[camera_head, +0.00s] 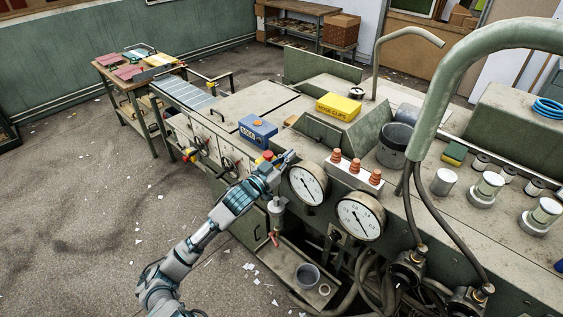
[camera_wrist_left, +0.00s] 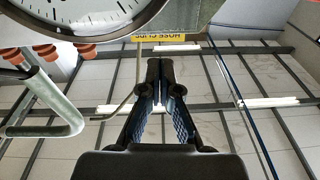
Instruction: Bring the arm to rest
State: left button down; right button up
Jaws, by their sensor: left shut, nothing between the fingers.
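My left arm reaches in from the lower left of the head view. Its gripper (camera_head: 288,157) is over the front edge of the green machine (camera_head: 250,103), just left of a round dial gauge (camera_head: 308,184). In the left wrist view the gripper (camera_wrist_left: 161,68) has its fingertips together, with nothing between them. A gauge (camera_wrist_left: 75,12) shows close by at the upper left of that view. My right gripper is in neither view.
A blue box (camera_head: 258,131) and a yellow box (camera_head: 338,107) stand on the machine. Orange-topped knobs (camera_head: 355,168) and a second gauge (camera_head: 360,216) are right of my gripper. A thick green pipe (camera_head: 440,90) arches at the right. Open floor (camera_head: 85,220) lies at the left.

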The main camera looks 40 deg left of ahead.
pick_arm(q)
jog(key=s+d+f+g, duration=0.2)
jog(key=s+d+f, duration=0.15)
jog(key=f, duration=0.45)
jog(key=s+d+f+g+y, duration=0.1)
jog(key=s+d+f+g, duration=0.2)
jog(key=f, duration=0.6)
jog(key=s+d+f+g, duration=0.1)
jog(key=s+f+g, duration=0.1)
jog(key=s+f, duration=0.45)
jog(key=s+d+f+g, duration=0.5)
jog(key=s+d+f, duration=0.2)
jog(key=s, duration=0.3)
jog(key=s+d+f+g, duration=0.4)
jog(key=s+d+f, duration=0.3)
jog(key=s, duration=0.2)
notch_tip(320, 180, down, 24)
jog(key=s+g, duration=0.1)
jog(key=s, duration=0.1)
jog(key=s+a+f, duration=0.2)
jog(key=s+f, duration=0.7)
jog(key=s+a+f+m+g, duration=0.1)
jog(key=s+a+f, duration=0.1)
jog(key=s+f, duration=0.7)
jog(key=shift+f, duration=0.2)
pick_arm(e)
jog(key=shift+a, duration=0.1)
